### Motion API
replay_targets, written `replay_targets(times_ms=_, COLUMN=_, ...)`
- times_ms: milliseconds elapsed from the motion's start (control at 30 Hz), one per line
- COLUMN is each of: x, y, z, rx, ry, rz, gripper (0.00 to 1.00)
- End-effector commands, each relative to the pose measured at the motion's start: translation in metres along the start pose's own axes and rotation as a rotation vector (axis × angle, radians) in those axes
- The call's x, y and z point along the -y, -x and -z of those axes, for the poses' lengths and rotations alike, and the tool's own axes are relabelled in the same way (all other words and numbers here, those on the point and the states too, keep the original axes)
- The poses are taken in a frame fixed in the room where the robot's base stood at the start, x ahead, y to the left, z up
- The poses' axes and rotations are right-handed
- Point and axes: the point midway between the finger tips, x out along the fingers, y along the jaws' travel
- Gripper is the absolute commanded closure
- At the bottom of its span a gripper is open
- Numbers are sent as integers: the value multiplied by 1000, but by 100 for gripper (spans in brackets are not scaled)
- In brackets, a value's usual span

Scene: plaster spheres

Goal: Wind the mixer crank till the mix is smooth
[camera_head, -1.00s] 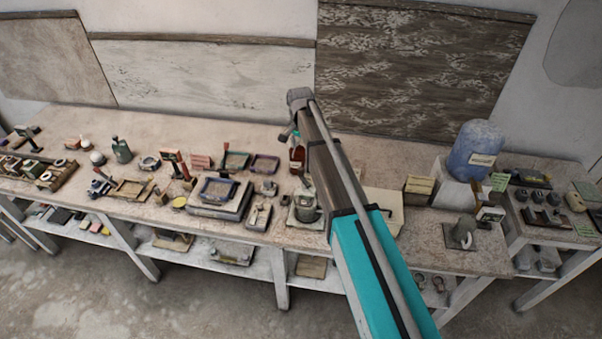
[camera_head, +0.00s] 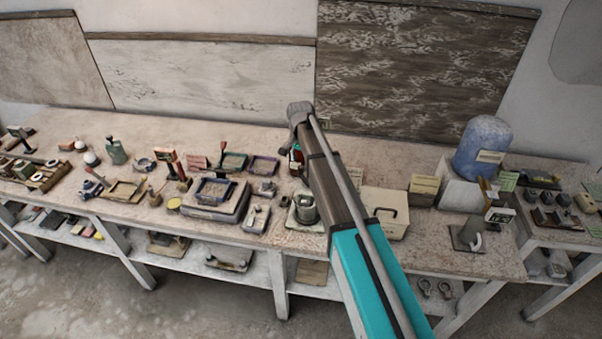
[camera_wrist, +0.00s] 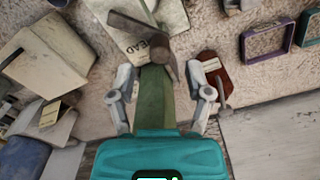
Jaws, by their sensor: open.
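A grey-green pot (camera_head: 304,205) on a square plate stands near the front of the bench, left of my arm; I take it for the mixer. In the wrist view, a brown bar with a rounded handle (camera_wrist: 140,30), which looks like the crank, lies over a pale plate with a partly hidden label. My gripper (camera_wrist: 158,78) is open, its fingers either side of a green shape (camera_wrist: 154,105). I cannot tell whether that shape belongs to the mixer or whether anything is touched.
A red-brown bottle (camera_wrist: 213,75) is close beside one finger. A cream box (camera_head: 385,213) and a blue jug (camera_head: 481,148) stand right of my arm. Trays, including a purple-rimmed one (camera_head: 262,165), and small tools crowd the bench to the left. The back wall is close behind.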

Motion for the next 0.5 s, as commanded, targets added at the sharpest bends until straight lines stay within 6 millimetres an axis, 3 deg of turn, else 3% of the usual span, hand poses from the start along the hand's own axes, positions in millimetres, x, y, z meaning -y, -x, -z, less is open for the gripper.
replay_targets(times_ms=500, x=0, y=-38, z=0, rx=0, ry=0, rz=0, gripper=35)
